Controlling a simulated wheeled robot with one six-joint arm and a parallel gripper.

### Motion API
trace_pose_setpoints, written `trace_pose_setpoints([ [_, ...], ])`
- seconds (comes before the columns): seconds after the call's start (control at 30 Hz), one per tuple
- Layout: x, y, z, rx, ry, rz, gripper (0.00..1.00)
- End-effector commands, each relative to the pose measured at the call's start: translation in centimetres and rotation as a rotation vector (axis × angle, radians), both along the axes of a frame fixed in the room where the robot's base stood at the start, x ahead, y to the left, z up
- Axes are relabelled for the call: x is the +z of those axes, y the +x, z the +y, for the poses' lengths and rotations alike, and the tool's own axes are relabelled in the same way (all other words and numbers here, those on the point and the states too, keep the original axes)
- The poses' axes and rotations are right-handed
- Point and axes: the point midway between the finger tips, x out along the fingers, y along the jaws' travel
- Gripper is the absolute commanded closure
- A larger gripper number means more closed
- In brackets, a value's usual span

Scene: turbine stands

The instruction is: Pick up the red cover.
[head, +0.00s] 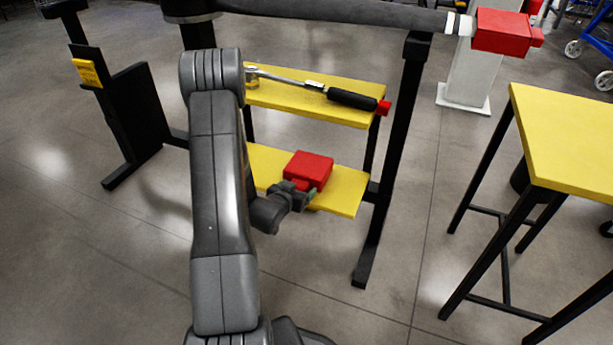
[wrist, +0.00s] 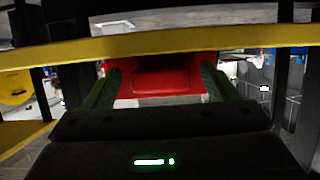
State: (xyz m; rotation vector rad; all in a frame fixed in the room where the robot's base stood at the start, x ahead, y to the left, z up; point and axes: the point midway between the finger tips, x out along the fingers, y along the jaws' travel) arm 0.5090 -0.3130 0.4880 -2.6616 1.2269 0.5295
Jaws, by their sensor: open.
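The red cover (head: 309,168) is a small box-like piece on the lower yellow shelf of the stand. My gripper (head: 297,189) is at its near side. In the wrist view the red cover (wrist: 160,78) shows straight ahead, between the two fingers of my gripper (wrist: 160,86). The fingers are open, one on each side of its near part. I cannot tell whether they touch it. The upper yellow shelf edge hides the top of the cover in the wrist view.
The upper yellow shelf (head: 290,98) lies above, holding a wrench-like tool (head: 320,90) with a black handle. A dark bar with a red end block (head: 502,32) runs across the top. A yellow table (head: 570,135) stands at right. Open floor lies between.

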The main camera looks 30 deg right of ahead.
Motion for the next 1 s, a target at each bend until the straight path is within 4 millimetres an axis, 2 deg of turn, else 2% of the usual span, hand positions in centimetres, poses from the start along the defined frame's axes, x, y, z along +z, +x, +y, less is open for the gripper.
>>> trace_pose_setpoints([
  [0.2,0.0,0.0,0.0,0.0,0.0,0.0,0.22],
  [0.53,0.0,0.0,0.0,0.0,0.0,0.0,0.87],
  [0.8,0.4,0.0,0.0,0.001,0.0,-0.002,0.87],
  [0.87,1.0,0.1,0.0,0.0,0.001,-0.002,0.87],
  [1.0,3.6,0.1,-0.1,0.0,-0.002,-0.004,0.87],
])
